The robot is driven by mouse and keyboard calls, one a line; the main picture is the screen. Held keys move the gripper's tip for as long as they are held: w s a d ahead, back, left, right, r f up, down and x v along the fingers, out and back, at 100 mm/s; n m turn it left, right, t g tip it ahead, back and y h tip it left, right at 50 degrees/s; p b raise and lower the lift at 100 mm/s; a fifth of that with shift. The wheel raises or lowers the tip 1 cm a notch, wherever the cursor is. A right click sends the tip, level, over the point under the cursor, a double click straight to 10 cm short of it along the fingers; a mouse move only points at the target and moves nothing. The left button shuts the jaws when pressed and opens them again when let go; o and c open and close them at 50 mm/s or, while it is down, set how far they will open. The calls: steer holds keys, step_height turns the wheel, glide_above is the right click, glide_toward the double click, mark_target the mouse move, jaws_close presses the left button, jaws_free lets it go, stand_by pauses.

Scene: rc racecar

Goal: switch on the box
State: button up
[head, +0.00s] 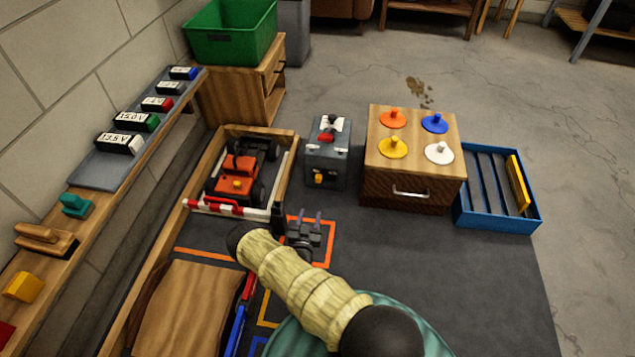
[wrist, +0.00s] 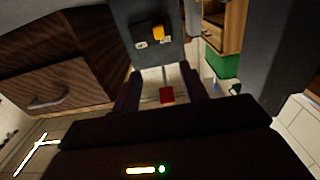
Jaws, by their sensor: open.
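The grey box (head: 326,160) stands on the dark mat between the car's bay and the wooden cabinet. A yellow switch (head: 319,179) is on its near face, and a red part (head: 326,138) and a black knob are on top. My gripper (head: 310,217) is open, low over the mat on the near side of the box and apart from it. In the wrist view, the box (wrist: 139,14) and its yellow switch (wrist: 158,32) show beyond my spread, empty fingers (wrist: 163,88). Whether the switch is on cannot be told.
The wooden cabinet (head: 412,185) with coloured knobbed discs stands right of the box, then a blue crate (head: 497,224). An orange car (head: 236,174) sits in a wooden bay behind a striped barrier (head: 225,208) at left. The mat right of my arm is clear.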

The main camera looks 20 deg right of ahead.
mark_target(318, 179)
steer(key=b+x, duration=0.4)
steer(key=x, duration=0.4)
steer(key=b+x, duration=0.5)
steer(key=x, duration=0.2)
steer(key=shift+w+d+f, duration=0.2)
steer(key=shift+w+d, duration=0.1)
steer(key=shift+w+d+r, duration=0.25)
steer(key=shift+w+d, duration=0.15)
steer(key=shift+w, duration=0.2)
jaws_close()
